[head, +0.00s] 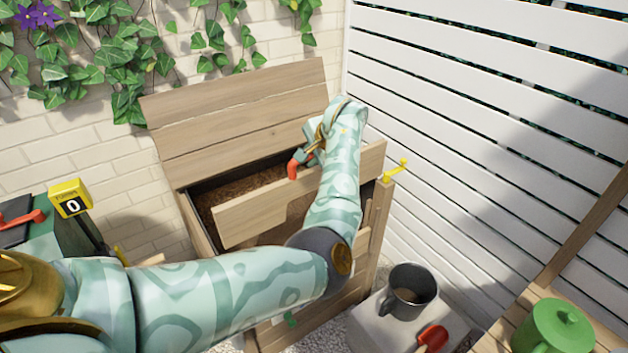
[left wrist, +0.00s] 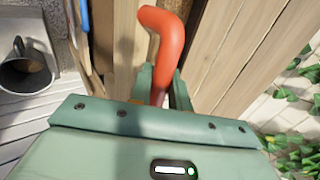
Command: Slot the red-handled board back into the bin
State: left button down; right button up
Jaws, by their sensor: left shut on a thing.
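The wooden board (head: 262,213) with the red handle (head: 292,168) is held slanted across the front opening of the wooden bin (head: 198,232), its right end higher than its left. Dark compost (head: 245,195) shows behind it. My left gripper (head: 305,156) is shut on the red handle; in the left wrist view the handle (left wrist: 163,45) rises between its two fingers. My left forearm hides part of the board and the bin's front. I cannot tell whether the board's ends sit in the slots. My right gripper is not in view.
The bin's lid (head: 240,105) stands open against the brick wall. A yellow latch (head: 397,170) sits at the right post, near white slats. A grey mug (head: 408,291), a red scoop (head: 432,338) and a green pot (head: 553,328) are lower right. A yellow counter (head: 70,198) is left.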

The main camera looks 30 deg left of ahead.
aim_at(315, 189)
pick_arm(q)
jog(key=f+b, duration=0.3)
jog(key=f, duration=0.2)
jog(key=f+b, duration=0.2)
jog(key=f, duration=0.1)
jog(key=shift+w+a+f+b, duration=0.2)
jog(key=shift+w+a+b, duration=0.05)
jog(key=shift+w+b, duration=0.15)
jog(key=shift+f+b, duration=1.85)
jog(key=shift+r, duration=0.25)
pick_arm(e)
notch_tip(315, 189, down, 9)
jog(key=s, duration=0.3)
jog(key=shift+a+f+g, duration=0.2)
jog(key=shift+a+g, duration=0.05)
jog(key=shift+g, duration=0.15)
pick_arm(q)
jog(key=shift+s, duration=0.1)
jog(key=shift+d+f+p, duration=0.1)
jog(key=shift+f+p, duration=0.1)
jog(key=shift+p, duration=0.45)
jog(key=shift+s+f, duration=0.1)
jog(key=shift+f, duration=0.05)
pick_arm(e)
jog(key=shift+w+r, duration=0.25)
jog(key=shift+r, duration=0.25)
